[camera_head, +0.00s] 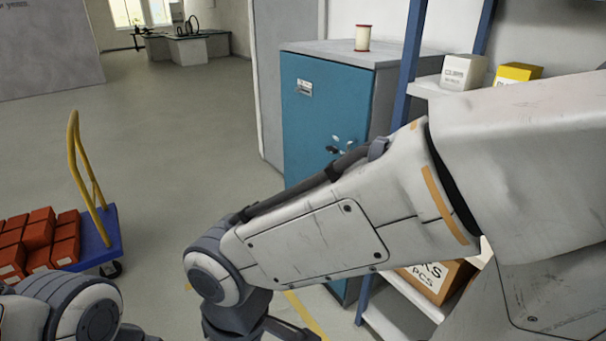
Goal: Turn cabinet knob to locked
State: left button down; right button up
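The teal cabinet (312,120) with a grey top stands behind my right arm. Its door faces me and looks shut. A small dark knob (332,150) with pale marks around it shows on the door, just above my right forearm. Its setting is too small to read. My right arm crosses the view from the right, hiding the lower door, and its wrist bends down at the bottom, well apart from the knob. Dark parts at the bottom edge may belong to my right gripper; its fingertips are not visible. Only a joint of my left arm shows at bottom left.
A spool (363,37) stands on the cabinet top. A shelf (429,88) with boxes stands right of the cabinet, its blue post (408,62) close by. A blue cart (97,240) with red boxes stands at left. The floor between cart and cabinet is clear.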

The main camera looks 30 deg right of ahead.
aim_at(332, 150)
jog(key=k, duration=0.5)
jog(key=z, duration=0.65)
jog(key=i, duration=1.45)
jog(key=u, duration=0.7)
